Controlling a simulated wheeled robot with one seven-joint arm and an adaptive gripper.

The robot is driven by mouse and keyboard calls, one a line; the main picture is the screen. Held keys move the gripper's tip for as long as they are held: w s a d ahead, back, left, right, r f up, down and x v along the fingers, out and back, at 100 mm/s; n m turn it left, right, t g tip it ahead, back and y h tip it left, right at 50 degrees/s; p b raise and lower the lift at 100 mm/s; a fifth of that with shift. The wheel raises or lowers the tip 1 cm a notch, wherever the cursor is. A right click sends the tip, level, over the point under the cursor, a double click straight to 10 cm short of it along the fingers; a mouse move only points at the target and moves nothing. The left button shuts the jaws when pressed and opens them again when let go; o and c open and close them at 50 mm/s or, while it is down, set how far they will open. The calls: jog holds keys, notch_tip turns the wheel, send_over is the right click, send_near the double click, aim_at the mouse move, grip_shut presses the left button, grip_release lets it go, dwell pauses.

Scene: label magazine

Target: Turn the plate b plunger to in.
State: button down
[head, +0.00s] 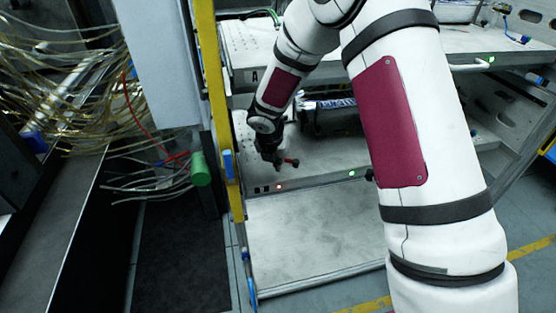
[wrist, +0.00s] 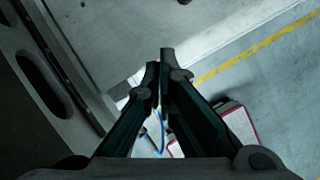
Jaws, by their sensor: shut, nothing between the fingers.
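My gripper (head: 275,163) is at the lower plate of the magazine, above its left front corner. In the wrist view the two dark fingers (wrist: 160,78) are together with nothing between them. A small orange-red piece (head: 292,162) shows right beside the gripper in the head view; I cannot tell whether it is the plunger or whether the gripper touches it. The lower plate (head: 335,153) has a red light (head: 279,187) and a green light (head: 351,173) on its front edge. A plate marked A (head: 254,78) is above it. No plunger is clear in the wrist view.
A yellow post (head: 208,90) stands just left of the plates. Loose cables (head: 80,90) and a green cylinder (head: 201,169) are further left. A bare metal panel (head: 315,235) lies below the lower plate. A yellow line (wrist: 255,48) crosses the floor.

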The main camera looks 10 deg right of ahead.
aim_at(284, 169)
jog(key=x, duration=0.8)
jog(key=shift+f, duration=0.2)
jog(key=shift+w+d+r, duration=0.1)
jog(key=shift+w+d, duration=0.3)
jog(key=shift+w, duration=0.15)
jog(key=shift+w+d+r, duration=0.1)
jog(key=shift+w+d, duration=0.25)
jog(key=shift+w, duration=0.2)
jog(key=shift+w+d, duration=0.25)
jog(key=shift+w, duration=0.3)
